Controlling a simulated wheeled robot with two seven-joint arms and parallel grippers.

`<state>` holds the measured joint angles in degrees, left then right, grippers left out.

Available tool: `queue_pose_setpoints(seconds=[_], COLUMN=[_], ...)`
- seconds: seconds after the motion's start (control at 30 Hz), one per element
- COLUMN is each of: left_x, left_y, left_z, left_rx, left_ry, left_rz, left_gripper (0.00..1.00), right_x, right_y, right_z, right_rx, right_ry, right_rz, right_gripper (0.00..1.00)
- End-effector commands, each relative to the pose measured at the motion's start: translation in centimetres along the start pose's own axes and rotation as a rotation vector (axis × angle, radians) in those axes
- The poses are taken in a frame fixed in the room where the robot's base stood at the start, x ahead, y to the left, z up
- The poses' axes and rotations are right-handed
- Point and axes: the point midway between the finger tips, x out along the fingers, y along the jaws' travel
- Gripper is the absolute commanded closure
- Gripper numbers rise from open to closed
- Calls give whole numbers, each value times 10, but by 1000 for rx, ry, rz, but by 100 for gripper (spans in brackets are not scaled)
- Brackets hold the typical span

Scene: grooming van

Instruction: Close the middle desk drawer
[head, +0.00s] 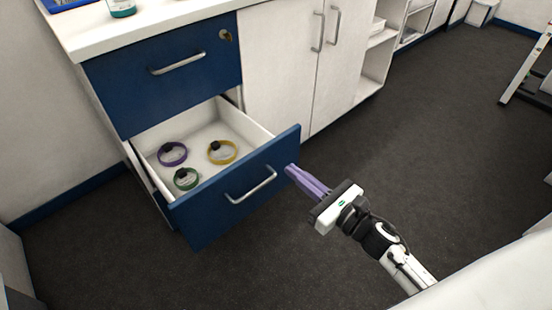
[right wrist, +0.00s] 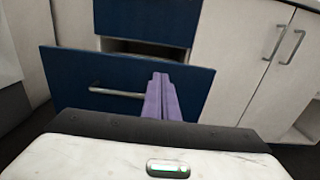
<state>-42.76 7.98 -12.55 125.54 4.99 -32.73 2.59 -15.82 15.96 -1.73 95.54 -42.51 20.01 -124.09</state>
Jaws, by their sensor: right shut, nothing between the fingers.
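The open drawer (head: 232,188) has a dark blue front with a silver bar handle (head: 251,185) and a white inside. It stands pulled out below a shut blue drawer (head: 168,78). My right gripper (head: 289,170) has purple fingers, shut and empty, at the right end of the open drawer's front. In the right wrist view the closed fingers (right wrist: 160,80) point at the drawer front (right wrist: 70,75), right of its handle (right wrist: 116,92). I cannot tell whether they touch it. My left gripper is not in view.
Inside the drawer lie a purple ring (head: 172,154), a yellow ring (head: 222,152) and a green ring (head: 186,179). White cabinet doors (head: 285,60) stand to the right. A bottle (head: 122,8) is on the white counter (head: 150,25).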

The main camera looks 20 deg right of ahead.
Motion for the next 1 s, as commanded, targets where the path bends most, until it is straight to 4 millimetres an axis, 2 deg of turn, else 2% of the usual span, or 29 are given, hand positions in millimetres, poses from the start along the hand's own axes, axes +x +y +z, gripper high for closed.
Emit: queue_pose_setpoints(seconds=[0.03, 0.2, 0.4, 0.6, 1.0], left_x=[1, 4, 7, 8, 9], left_y=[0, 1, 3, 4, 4], left_z=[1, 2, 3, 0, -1], left_rx=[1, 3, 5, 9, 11], left_ry=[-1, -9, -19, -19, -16], left_rz=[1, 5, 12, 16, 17], left_gripper=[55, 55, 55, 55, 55], right_x=[13, 46, 70, 76, 77], right_y=[-1, 0, 0, 0, -3], right_z=[1, 0, -1, -1, -1], right_rx=[-2, -2, 1, 2, 2], right_ry=[-3, -2, 0, 2, 1], right_rz=[0, 0, 0, -2, -7], right_gripper=[100, 100, 100, 100, 100])
